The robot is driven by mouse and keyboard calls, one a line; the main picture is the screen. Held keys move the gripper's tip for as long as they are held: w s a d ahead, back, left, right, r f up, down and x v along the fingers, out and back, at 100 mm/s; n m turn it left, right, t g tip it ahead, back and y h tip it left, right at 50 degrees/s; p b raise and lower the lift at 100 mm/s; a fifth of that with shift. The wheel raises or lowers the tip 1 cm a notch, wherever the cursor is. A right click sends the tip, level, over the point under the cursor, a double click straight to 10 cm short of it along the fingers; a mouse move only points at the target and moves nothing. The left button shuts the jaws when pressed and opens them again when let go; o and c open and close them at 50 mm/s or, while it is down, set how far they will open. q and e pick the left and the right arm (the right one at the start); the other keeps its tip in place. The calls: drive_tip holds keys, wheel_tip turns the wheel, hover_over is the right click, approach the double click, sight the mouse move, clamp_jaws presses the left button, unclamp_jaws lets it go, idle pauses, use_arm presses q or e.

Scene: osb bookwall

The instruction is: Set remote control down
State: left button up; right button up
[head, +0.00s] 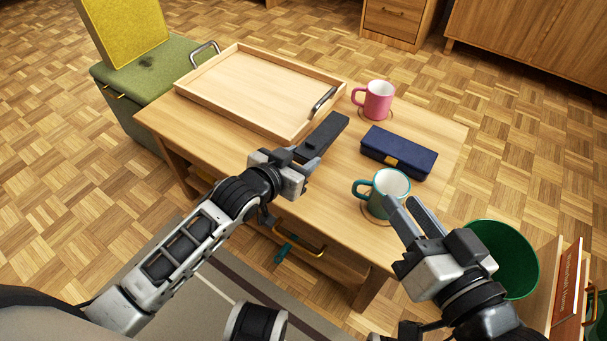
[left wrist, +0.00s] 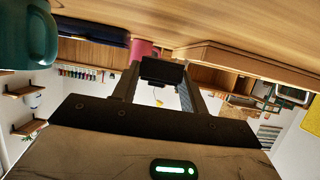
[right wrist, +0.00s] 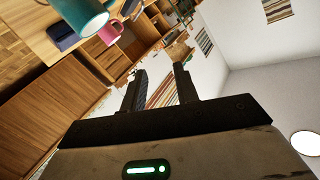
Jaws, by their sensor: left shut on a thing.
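The dark remote control (head: 324,136) is held in my left gripper (head: 302,163), over the table between the tray and the blue case. In the left wrist view the remote control (left wrist: 162,72) sits end-on between the two fingers. The wooden table (head: 318,207) lies beneath it; I cannot tell whether the remote touches the tabletop. My right gripper (head: 413,217) is open and empty by the table's right front edge, close to the teal mug. Its fingers stand apart with nothing between them in the right wrist view (right wrist: 160,85).
A wooden tray (head: 187,90) with metal handles fills the table's back left. A pink mug (head: 378,101), a dark blue case (head: 398,153) and a teal mug (head: 388,190) stand on the right. A green bin (head: 510,258) is beyond the right edge. The table's front middle is bare.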

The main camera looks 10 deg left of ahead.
use_arm(q)
drive_tip(key=f, duration=0.1)
drive_tip(key=f+b, duration=0.2)
drive_tip(key=shift+w+d, duration=0.35)
drive_tip(key=shift+f+b, duration=0.55)
drive_tip(key=shift+f, duration=0.1)
drive_tip(key=shift+r, duration=0.15)
drive_tip(key=o, duration=1)
drive_tip(key=shift+f, duration=0.2)
use_arm(e)
drive_tip(key=shift+w+r+t+y, duration=0.3)
drive_tip(key=shift+r+t, duration=0.1)
drive_tip(key=shift+r, duration=0.2)
drive_tip(key=shift+w+r+t+y, duration=0.3)
drive_tip(key=shift+r+t, duration=0.1)
drive_tip(key=shift+r, duration=0.15)
